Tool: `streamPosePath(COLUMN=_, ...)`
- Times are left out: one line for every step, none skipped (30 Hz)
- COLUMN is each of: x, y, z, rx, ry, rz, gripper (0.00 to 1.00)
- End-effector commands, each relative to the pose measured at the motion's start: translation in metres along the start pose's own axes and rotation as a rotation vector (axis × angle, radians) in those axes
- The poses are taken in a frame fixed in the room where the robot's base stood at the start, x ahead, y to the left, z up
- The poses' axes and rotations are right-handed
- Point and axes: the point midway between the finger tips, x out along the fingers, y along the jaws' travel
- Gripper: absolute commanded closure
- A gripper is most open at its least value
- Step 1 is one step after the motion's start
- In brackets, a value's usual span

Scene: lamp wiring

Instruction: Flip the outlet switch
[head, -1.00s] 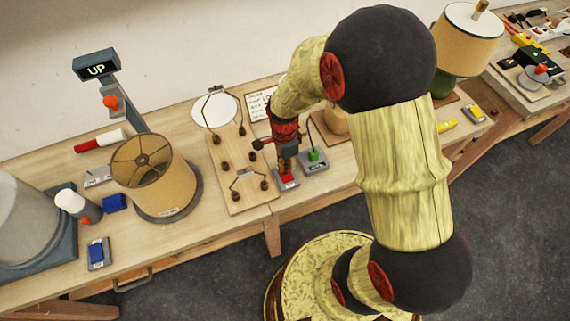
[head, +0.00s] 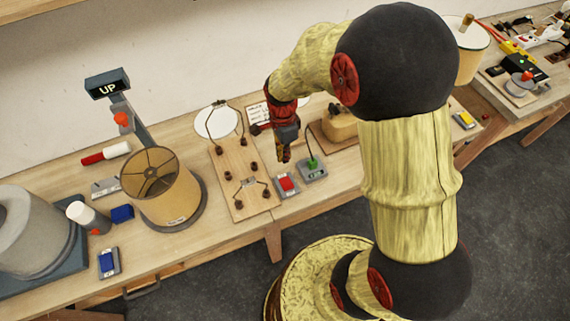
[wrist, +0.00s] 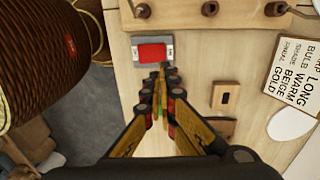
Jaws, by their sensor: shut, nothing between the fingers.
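A red rocker switch (head: 287,183) in a small grey housing lies near the front edge of the table. It also shows in the wrist view (wrist: 152,53), just beyond my fingertips. My gripper (head: 284,158) points down above and slightly behind the switch, apart from it in the head view. In the wrist view my gripper (wrist: 161,76) has its fingers together and holds nothing. No readable label tells which one is the outlet switch.
A wooden board with dark posts (head: 240,205) lies left of the switch. A lettered card (wrist: 296,75) lies nearby. Bare wood lies right of the green-plug box.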

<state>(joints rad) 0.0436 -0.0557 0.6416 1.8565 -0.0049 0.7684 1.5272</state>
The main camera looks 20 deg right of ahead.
Motion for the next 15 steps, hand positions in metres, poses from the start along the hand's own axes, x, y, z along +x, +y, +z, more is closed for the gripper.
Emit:
streamPosePath(x=-0.010, y=-0.001, z=0.000, rx=0.000, ry=0.000, rz=-0.003, gripper=1.00)
streamPosePath(x=-0.015, y=-0.002, z=0.000, rx=0.000, ry=0.000, rz=-0.002, gripper=1.00)
streamPosePath(x=-0.019, y=-0.002, z=0.000, rx=0.000, ry=0.000, rz=0.000, gripper=1.00)
streamPosePath(x=-0.022, y=-0.002, z=0.000, rx=0.000, ry=0.000, rz=-0.001, gripper=1.00)
streamPosePath(x=-0.025, y=-0.002, z=0.000, rx=0.000, ry=0.000, rz=-0.001, gripper=1.00)
streamPosePath(x=-0.029, y=-0.003, z=0.000, rx=0.000, ry=0.000, rz=-0.001, gripper=1.00)
streamPosePath(x=-0.030, y=-0.003, z=0.000, rx=0.000, ry=0.000, rz=0.000, gripper=1.00)
streamPosePath(x=-0.032, y=-0.003, z=0.000, rx=0.000, ry=0.000, rz=0.000, gripper=1.00)
streamPosePath(x=-0.034, y=-0.003, z=0.000, rx=0.000, ry=0.000, rz=0.000, gripper=1.00)
streamPosePath(x=-0.034, y=-0.003, z=0.000, rx=0.000, ry=0.000, rz=0.001, gripper=1.00)
streamPosePath(x=-0.035, y=-0.003, z=0.000, rx=0.000, ry=0.000, rz=0.001, gripper=1.00)
streamPosePath(x=-0.035, y=-0.003, z=0.000, rx=0.000, ry=0.000, rz=0.001, gripper=1.00)
streamPosePath(x=-0.035, y=-0.003, z=0.000, rx=0.000, ry=0.000, rz=0.001, gripper=1.00)
streamPosePath(x=-0.035, y=-0.003, z=0.000, rx=0.000, ry=0.000, rz=0.001, gripper=1.00)
streamPosePath(x=-0.035, y=-0.003, z=0.000, rx=0.000, ry=0.000, rz=0.001, gripper=1.00)
